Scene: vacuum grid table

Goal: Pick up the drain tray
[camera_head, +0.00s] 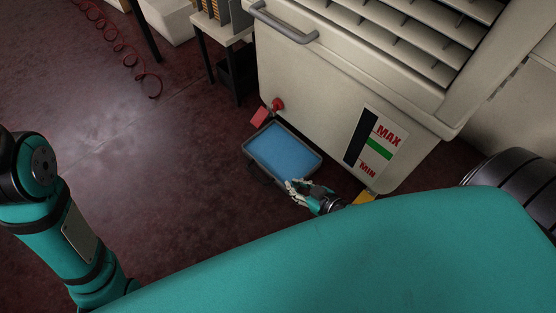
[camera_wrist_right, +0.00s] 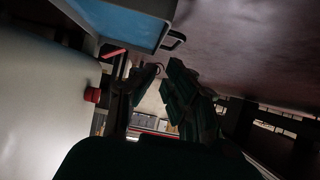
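The drain tray (camera_head: 262,169) is a dark-rimmed rectangular tray with a blue inside, on or close to the floor in front of the cream machine. My right gripper (camera_head: 297,189) is at the tray's near right corner in the head view; I cannot tell whether it touches. In the right wrist view, the tray (camera_wrist_right: 167,22) shows at the upper left, with a small dark handle (camera_wrist_right: 174,41). The right gripper's fingers (camera_wrist_right: 153,82) are apart there, with nothing visible between them. My left arm shows at the left of the head view, its gripper hidden.
The cream machine (camera_head: 310,80) stands right behind the tray, with a red valve (camera_head: 277,104), a red tag (camera_head: 260,117) and a MAX/MIN level gauge (camera_head: 372,143). A small table (camera_head: 222,33) stands behind.

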